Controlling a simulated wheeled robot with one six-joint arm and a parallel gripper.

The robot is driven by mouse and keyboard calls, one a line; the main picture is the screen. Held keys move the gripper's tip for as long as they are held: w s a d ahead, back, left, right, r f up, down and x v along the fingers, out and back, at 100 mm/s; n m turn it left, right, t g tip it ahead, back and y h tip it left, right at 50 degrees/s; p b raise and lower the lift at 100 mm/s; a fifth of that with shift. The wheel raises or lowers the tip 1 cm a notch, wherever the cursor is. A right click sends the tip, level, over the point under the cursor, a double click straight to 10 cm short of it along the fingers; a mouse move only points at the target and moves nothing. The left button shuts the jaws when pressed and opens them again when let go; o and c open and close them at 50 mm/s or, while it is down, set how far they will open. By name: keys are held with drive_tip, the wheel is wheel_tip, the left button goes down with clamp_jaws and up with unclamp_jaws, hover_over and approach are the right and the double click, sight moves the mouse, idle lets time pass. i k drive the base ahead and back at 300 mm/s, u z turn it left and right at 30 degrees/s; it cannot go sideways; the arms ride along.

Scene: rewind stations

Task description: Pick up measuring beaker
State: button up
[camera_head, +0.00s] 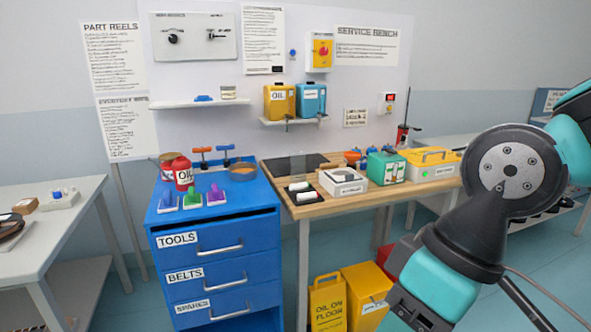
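My arm comes in from the right and bends down to the bottom edge. The fingers of my gripper do not show, and nothing of mine touches the vessel.
White rolls (299,187), a white box (342,182), a green box (386,167) and a yellow case (432,163) crowd the bench. A blue drawer cabinet (218,240) adjoins it on the left. A shelf with oil containers (295,121) hangs above.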

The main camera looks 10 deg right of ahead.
sight(297, 160)
drive_tip(key=i, duration=2.3)
drive_tip(key=u, duration=0.35)
